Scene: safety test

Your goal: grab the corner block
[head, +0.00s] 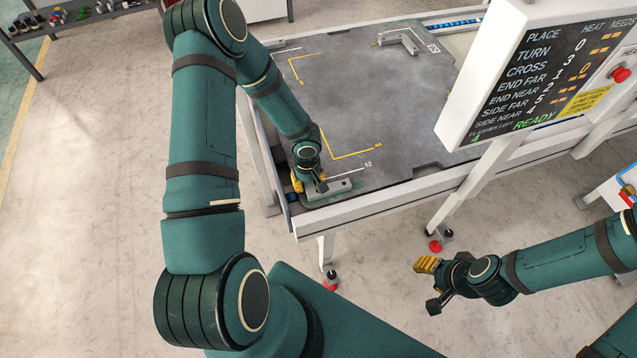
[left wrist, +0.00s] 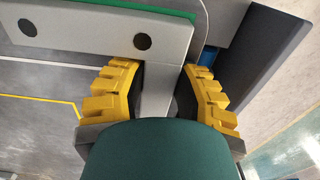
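A grey L-shaped corner block (head: 340,187) lies at the near left corner of the dark table top (head: 362,100). In the left wrist view the corner block (left wrist: 115,38) shows a long arm with two dark round holes and a shorter leg. My left gripper (head: 308,184) is down at this block. In the left wrist view its yellow fingers (left wrist: 160,70) stand on either side of the leg, apart with small gaps showing. My right gripper (head: 424,285) is open and empty in front of the table, over the floor.
Another grey corner block (head: 400,42) sits at the far side. Yellow corner lines (head: 352,156) mark the table top. A white rail (head: 395,190) edges the table. A display panel (head: 540,70) stands at the right. A shelf (head: 75,20) stands at the back left.

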